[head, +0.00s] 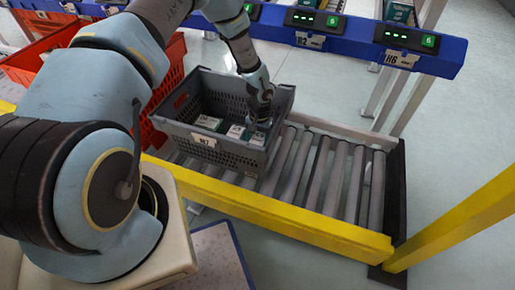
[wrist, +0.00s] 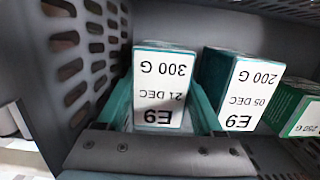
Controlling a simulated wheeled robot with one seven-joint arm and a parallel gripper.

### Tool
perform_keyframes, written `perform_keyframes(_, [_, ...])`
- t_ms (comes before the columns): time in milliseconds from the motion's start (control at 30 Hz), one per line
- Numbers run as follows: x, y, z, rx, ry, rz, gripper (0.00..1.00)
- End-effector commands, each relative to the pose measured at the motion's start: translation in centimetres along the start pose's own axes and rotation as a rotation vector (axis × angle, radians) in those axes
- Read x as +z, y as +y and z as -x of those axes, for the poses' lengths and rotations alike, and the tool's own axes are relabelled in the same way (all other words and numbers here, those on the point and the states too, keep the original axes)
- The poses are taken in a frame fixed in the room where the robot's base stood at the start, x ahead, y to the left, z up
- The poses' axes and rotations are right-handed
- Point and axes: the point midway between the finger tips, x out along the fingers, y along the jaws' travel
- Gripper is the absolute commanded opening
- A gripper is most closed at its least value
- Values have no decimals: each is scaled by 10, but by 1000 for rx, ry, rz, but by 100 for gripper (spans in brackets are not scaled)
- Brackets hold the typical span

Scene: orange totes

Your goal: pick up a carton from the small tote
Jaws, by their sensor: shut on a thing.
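The small grey tote (head: 188,138) stands on the roller conveyor, with several white-and-green cartons inside. My gripper (head: 260,122) reaches down into it at its right side. In the wrist view my gripper (wrist: 163,112) is shut on the carton marked 300 G (wrist: 163,70), with one finger along each side. A carton marked 200 G (wrist: 240,90) stands close to the right finger. Another carton (wrist: 297,112) is further right, partly cut off. Whether the held carton is clear of the tote floor cannot be told.
The tote's slotted wall (wrist: 85,60) is close on the left in the wrist view. An orange tote (head: 172,70) is to the left of the grey one. Bare rollers (head: 325,180) lie to the right. A yellow rail (head: 290,228) runs in front, and a blue shelf beam (head: 345,36) behind.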

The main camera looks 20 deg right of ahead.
Motion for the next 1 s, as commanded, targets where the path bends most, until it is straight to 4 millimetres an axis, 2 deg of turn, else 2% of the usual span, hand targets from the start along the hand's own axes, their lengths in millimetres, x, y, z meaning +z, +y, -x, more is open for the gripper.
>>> perform_keyframes(33, [0,0,0,0,0,0,23])
perform_keyframes(233, [0,0,0,0,0,0,0])
perform_keyframes(567, [0,0,6,0,2,0,0])
perform_keyframes(667, [1,0,19,-1,3,-1,0])
perform_keyframes(1000, [9,0,83,0,3,1,0])
